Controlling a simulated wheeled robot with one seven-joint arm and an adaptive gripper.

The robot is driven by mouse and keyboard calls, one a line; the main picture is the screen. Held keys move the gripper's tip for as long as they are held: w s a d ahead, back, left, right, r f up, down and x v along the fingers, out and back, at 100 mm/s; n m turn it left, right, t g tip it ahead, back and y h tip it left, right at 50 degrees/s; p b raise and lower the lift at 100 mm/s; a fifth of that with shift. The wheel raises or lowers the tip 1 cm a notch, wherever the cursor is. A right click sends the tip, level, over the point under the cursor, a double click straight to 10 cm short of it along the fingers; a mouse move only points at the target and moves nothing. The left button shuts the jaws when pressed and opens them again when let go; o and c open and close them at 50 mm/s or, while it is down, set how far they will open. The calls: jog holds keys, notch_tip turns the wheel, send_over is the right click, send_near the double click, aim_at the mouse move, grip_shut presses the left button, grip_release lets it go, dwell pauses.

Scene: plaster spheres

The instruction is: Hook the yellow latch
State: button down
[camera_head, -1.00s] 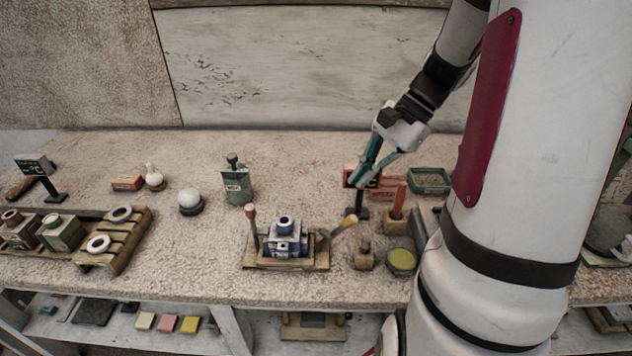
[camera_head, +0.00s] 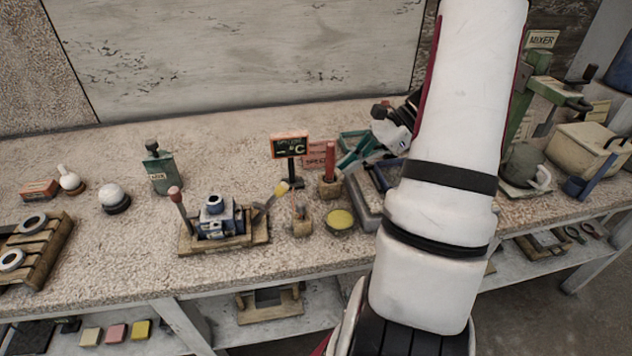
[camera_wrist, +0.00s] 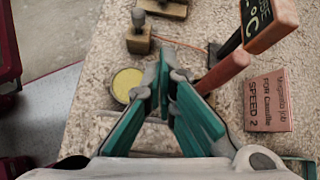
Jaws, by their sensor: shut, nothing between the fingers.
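A yellow-tipped lever (camera_head: 281,189) leans up and right at the right side of a small blue device (camera_head: 213,218) on a wooden base (camera_head: 258,237) in the head view. I cannot tell for sure that it is the latch; no hook or catch shows clearly. A red-tipped lever (camera_head: 175,195) stands at the device's left. My gripper (camera_head: 350,160) has teal fingers and is to the right of the device, beside a red-handled tool (camera_head: 330,160). In the wrist view, my gripper (camera_wrist: 169,72) has its fingertips together and empty.
A yellow-topped tin (camera_head: 341,220) and a grey tray (camera_head: 362,205) are near the front edge. The wrist view also shows the tin (camera_wrist: 127,85) and a pink box (camera_wrist: 268,104).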

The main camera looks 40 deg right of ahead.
jog(key=x, duration=1)
jog(key=shift+w+a+r, duration=0.2)
jog(key=shift+a+r, duration=0.2)
jog(key=shift+a, duration=0.1)
jog(key=shift+w+a+r, duration=0.15)
jog(key=shift+a+r, duration=0.3)
jog(key=shift+w+a+r, duration=0.25)
jog(key=shift+a+r, duration=0.1)
jog(key=shift+a, duration=0.15)
